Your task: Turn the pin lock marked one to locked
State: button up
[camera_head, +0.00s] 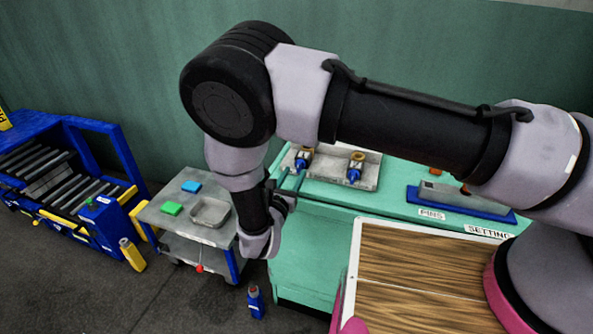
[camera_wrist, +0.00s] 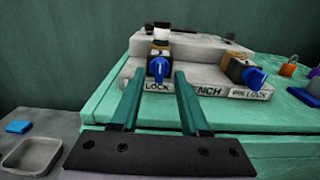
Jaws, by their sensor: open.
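Two pin locks with blue knobs sit on a grey block on the green bench. In the wrist view the left pin lock (camera_wrist: 159,66) has its knob upright, and the right pin lock (camera_wrist: 250,76) has its knob tilted sideways. The head view also shows the left one (camera_head: 301,163) and the right one (camera_head: 355,172). I cannot read which is marked one. My gripper (camera_wrist: 160,76) is open and empty, its green fingers pointing at the left knob, which appears between their tips. I cannot tell whether they touch it. The gripper also shows in the head view (camera_head: 293,181).
The grey block (camera_wrist: 205,80) bears labels along its front. Left of the bench stands a grey cart (camera_head: 160,216) with a shallow tray (camera_head: 210,222) and blue and green blocks. A wooden board (camera_head: 430,280) lies at the front right. My arm spans the view above the bench.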

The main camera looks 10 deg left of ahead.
aim_at(299, 166)
jog(key=shift+w+d, duration=0.1)
jog(key=shift+w, duration=1.25)
grip_shut()
